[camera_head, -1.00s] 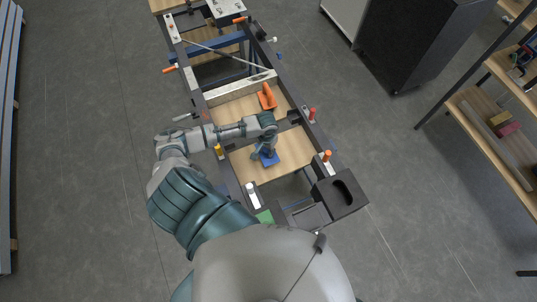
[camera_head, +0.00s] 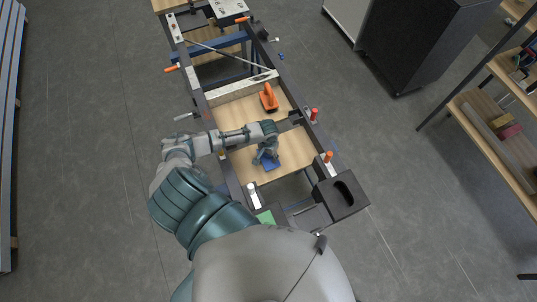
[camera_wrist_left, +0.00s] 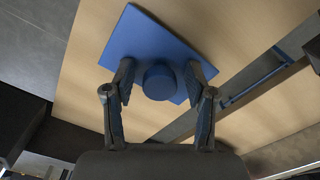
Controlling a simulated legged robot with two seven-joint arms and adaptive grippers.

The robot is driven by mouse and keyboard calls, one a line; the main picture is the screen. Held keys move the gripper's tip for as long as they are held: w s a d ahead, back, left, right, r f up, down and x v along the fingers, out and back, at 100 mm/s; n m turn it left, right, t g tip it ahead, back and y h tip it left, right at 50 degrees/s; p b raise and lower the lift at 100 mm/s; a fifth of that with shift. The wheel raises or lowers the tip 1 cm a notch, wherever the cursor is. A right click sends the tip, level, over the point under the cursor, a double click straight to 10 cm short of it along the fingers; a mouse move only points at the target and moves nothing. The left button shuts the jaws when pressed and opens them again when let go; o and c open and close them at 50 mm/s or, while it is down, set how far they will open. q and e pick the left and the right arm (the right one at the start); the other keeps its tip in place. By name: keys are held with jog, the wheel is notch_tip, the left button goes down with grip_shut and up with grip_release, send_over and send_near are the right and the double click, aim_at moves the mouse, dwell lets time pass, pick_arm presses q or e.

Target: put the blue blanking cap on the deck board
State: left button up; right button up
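The blue blanking cap (camera_head: 271,166) lies at the wooden deck board (camera_head: 290,150) in the near bay of the frame. In the left wrist view the cap (camera_wrist_left: 160,40) is a flat square plate with a round knob (camera_wrist_left: 160,82). My left gripper (camera_head: 266,160) is right over the cap. In the left wrist view its fingers (camera_wrist_left: 160,88) stand apart on either side of the knob, with visible gaps. Whether the plate lies fully flat on the board cannot be told. My right gripper is not in view.
An orange-handled tool (camera_head: 269,98) lies farther along the deck. Orange and red clamps (camera_head: 314,114) line the dark frame rails. A black box with a slot (camera_head: 341,194) sits at the near right corner. A shelf (camera_head: 495,135) stands at the right.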

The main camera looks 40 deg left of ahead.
pick_arm(q)
notch_tip(320, 180, up, 12)
dwell(0.6)
jog(key=shift+r, duration=0.1)
